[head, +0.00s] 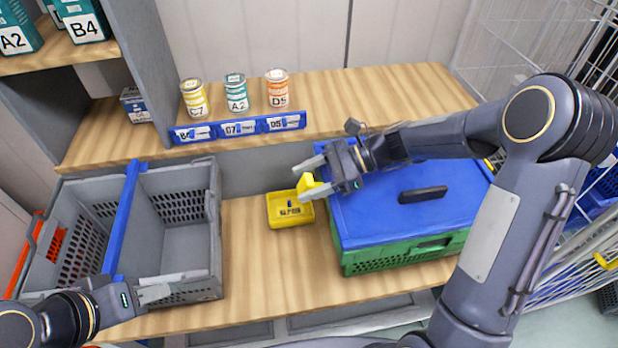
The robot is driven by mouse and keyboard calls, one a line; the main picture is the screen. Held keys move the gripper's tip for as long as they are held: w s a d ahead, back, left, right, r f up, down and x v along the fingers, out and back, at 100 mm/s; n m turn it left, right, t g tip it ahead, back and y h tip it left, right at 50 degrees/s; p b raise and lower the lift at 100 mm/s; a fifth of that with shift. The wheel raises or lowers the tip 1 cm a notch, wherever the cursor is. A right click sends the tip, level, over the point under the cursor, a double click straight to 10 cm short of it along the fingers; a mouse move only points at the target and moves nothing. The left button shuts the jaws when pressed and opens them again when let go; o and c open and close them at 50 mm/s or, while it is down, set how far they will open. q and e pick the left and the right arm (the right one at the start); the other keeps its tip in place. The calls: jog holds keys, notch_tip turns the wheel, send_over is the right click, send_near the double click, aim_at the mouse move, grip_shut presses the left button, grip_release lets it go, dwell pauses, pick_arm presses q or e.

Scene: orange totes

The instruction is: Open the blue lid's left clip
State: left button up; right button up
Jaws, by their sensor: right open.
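A blue lid (375,215) with a dark handle (422,194) covers a green crate (400,258) on the wooden bench. A yellow clip (314,188) is at the lid's left edge. My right gripper (294,190) reaches over the lid from the right. It is open, with one finger on the far side of the clip and one on the near side. I cannot tell whether either finger touches it. My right gripper and forearm hide part of the lid's back left area. My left gripper (155,287) is low at the left, by the front of a grey tote; its jaw opening is unclear.
A small yellow tray (289,222) lies left of the crate. A grey tote (214,215) with a blue divider (127,215) stands at the left. Several cans and a blue label rail (238,129) are on the raised shelf behind. Wire cages stand at the right.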

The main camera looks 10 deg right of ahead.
jog(key=shift+c, duration=0.2)
jog(key=c, duration=1)
jog(key=shift+o, duration=0.2)
jog(key=shift+d+f+y+b, duration=0.1)
jog(key=shift+d+y+b, duration=0.05)
jog(key=shift+y+b, duration=0.25)
jog(key=shift+d+y+b, duration=0.15)
jog(key=shift+y+b, duration=0.15)
jog(key=shift+r, duration=0.25)
jog(key=o, duration=1)
jog(key=shift+d, duration=0.1)
jog(key=v, duration=0.7)
jog(key=shift+d+r+b, duration=0.1)
jog(key=shift+d+b, duration=0.25)
jog(key=shift+b, duration=0.05)
